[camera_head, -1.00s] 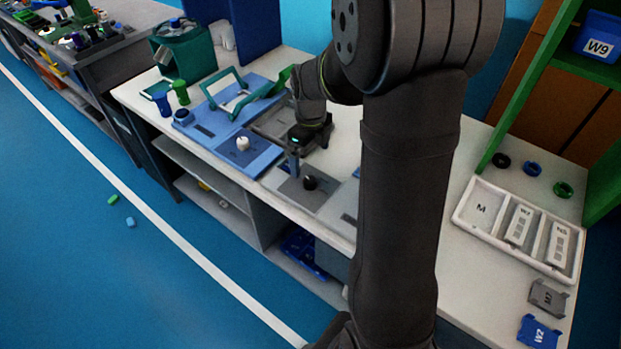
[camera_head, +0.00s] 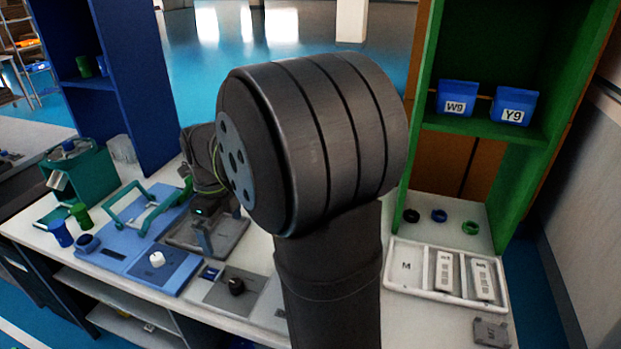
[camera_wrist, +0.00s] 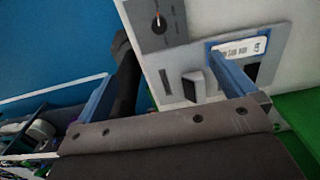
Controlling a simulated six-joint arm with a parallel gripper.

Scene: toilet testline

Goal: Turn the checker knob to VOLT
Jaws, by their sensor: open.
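In the head view a black knob (camera_head: 236,286) stands on a grey plate at the front of the bench. I cannot tell for sure that these are the same knob. My gripper (camera_wrist: 165,65) is open, its blue fingers spread wide, with nothing held. The dial lies beyond the fingertips, apart from them. In the head view my gripper (camera_head: 204,238) is above the grey tray, behind the black knob, partly hidden by my arm.
A white knob (camera_head: 157,258) sits on a blue plate left of the black one. A green handle frame (camera_head: 140,212) stands behind it. In the wrist view, an upright block (camera_wrist: 192,87) and a blue-framed label (camera_wrist: 240,48) lie near the right finger. A white tray (camera_head: 410,290) is at right.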

